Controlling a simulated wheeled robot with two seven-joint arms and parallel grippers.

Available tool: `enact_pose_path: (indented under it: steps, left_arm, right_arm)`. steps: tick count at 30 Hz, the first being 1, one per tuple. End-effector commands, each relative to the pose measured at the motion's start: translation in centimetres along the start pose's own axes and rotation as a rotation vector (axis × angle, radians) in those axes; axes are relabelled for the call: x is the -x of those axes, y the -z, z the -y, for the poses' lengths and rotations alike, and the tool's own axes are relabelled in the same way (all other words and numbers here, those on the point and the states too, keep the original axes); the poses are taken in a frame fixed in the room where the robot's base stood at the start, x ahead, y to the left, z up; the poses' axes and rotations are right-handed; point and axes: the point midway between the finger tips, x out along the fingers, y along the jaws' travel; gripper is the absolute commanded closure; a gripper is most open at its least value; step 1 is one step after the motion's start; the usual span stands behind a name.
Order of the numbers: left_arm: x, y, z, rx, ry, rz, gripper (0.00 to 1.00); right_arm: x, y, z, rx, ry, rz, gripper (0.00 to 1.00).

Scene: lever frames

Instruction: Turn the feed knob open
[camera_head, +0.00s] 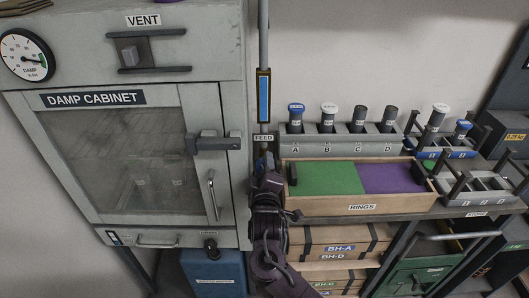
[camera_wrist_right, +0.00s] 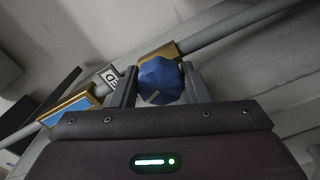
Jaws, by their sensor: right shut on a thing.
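The feed knob is a blue faceted knob (camera_wrist_right: 160,80) on a brass fitting of a grey pipe in the right wrist view. My right gripper (camera_wrist_right: 158,88) is shut on it, with one finger on each side. In the head view my right gripper (camera_head: 266,165) is at the vertical pipe (camera_head: 263,50), just below the FEED label (camera_head: 263,138). There the gripper and arm hide most of the knob. A blue gauge strip (camera_head: 264,97) is on the pipe above the label. My left gripper is not in view.
The damp cabinet (camera_head: 230,100) stands close on the left with its door shut. A wooden RINGS tray (camera_head: 330,205) with green and purple sections is close on the right. Boxes (camera_head: 330,235) sit below.

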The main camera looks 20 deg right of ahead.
Motion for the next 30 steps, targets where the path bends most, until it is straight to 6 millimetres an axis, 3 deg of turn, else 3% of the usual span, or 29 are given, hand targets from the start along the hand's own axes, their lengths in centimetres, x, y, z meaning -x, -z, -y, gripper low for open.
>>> enact_pose_path:
  steps: [1,12,21,30]
  left_arm:
    - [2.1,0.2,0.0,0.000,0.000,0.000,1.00]
    - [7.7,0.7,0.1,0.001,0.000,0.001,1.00]
    - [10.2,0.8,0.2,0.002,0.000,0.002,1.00]
    - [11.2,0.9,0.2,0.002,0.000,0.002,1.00]
  right_arm:
    - [0.0,0.4,-0.8,0.050,0.004,0.001,0.81]
    - [0.0,0.3,-0.6,0.388,0.003,0.000,0.81]
    - [0.0,0.1,-0.3,0.587,0.002,0.000,0.81]
    - [0.0,0.1,-0.1,0.680,0.001,0.000,0.81]
